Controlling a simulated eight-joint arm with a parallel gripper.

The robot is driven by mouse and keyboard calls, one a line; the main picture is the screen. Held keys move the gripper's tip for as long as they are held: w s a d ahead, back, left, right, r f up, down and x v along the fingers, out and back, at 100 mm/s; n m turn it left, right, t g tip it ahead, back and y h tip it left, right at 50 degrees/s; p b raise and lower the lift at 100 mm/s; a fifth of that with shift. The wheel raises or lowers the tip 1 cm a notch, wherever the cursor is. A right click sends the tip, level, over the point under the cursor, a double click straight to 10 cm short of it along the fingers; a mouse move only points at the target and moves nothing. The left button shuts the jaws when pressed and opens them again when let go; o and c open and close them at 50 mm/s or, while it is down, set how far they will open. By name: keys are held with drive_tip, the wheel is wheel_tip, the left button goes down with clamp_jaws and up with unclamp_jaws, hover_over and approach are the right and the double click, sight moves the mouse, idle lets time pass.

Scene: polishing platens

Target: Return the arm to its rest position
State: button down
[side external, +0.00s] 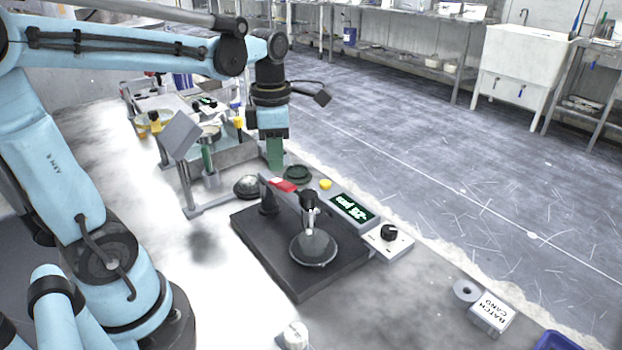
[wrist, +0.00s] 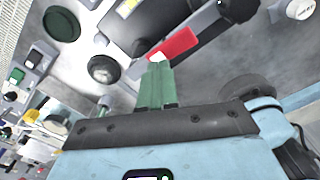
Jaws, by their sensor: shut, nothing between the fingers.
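My gripper (side external: 275,164) hangs from the blue arm over the bench, behind the polishing machine in the side view. Its green fingers are together and hold nothing; they also show closed in the wrist view (wrist: 157,68). The fingertips overlap the white end of a red-ended bar (wrist: 178,43) in the wrist view; I cannot tell whether they touch. The black polishing base (side external: 296,283) carries a round platen (side external: 314,250) under the bar and its dark holder. The arm is bent, with its wrist pointing down.
A green display (side external: 352,207) and a black knob box (side external: 388,241) sit beside the base. A dark green disc (side external: 297,174) and a yellow button (side external: 326,184) are near the gripper. A grey panel stand (side external: 181,136) stands left of it. A batch card block (side external: 491,313) lies at the front right.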

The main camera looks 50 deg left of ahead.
wheel_tip(320, 180, up, 4)
drive_tip(key=r, duration=0.1)
wheel_tip(320, 180, down, 7)
drive_tip(key=shift+f, duration=0.2)
wheel_tip(320, 180, up, 11)
idle(0.8)
drive_tip(key=shift+f, duration=0.15)
idle(1.1)
